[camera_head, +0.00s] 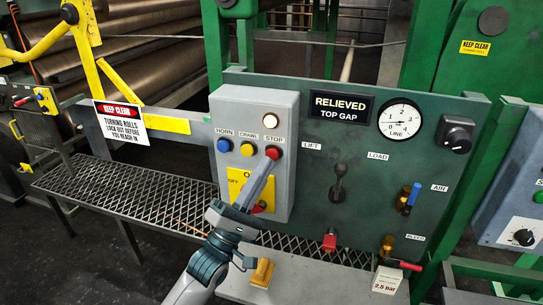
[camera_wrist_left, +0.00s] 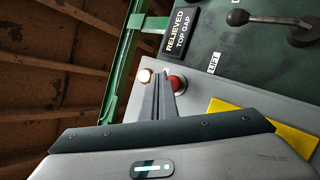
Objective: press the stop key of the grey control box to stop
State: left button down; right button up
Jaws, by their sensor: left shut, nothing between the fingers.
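The grey control box (camera_head: 228,111) is mounted on the left of the green panel. It bears a blue HORN key (camera_head: 224,145), a yellow CRAWL key (camera_head: 247,149) and a red STOP key (camera_head: 272,152), with a lit lamp (camera_head: 270,121) above. My left gripper (camera_head: 270,160) is shut and empty, its fingertips at the STOP key from below. In the left wrist view the fingertips (camera_wrist_left: 164,80) overlap the edge of the red STOP key (camera_wrist_left: 177,83); I cannot tell whether they touch or press it. My right gripper is not in view.
The yellow OFF plate (camera_head: 236,182) on the box is partly behind my left gripper. The green panel (camera_head: 330,160) carries a lift lever (camera_head: 338,183), a gauge (camera_head: 400,119), a knob (camera_head: 456,134) and valves. A mesh walkway (camera_head: 130,190) runs below left.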

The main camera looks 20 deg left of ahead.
pick_arm(q)
jog(key=shift+w, duration=0.95)
dwell(1.8)
jog(key=shift+s, duration=0.95)
jog(key=shift+s+p, duration=0.15)
jog(key=shift+p, duration=0.15)
jog(key=s+p, duration=0.1)
jog(key=s, duration=0.3)
jog(key=shift+s+a, duration=0.1)
jog(key=shift+s, duration=0.3)
dwell(0.4)
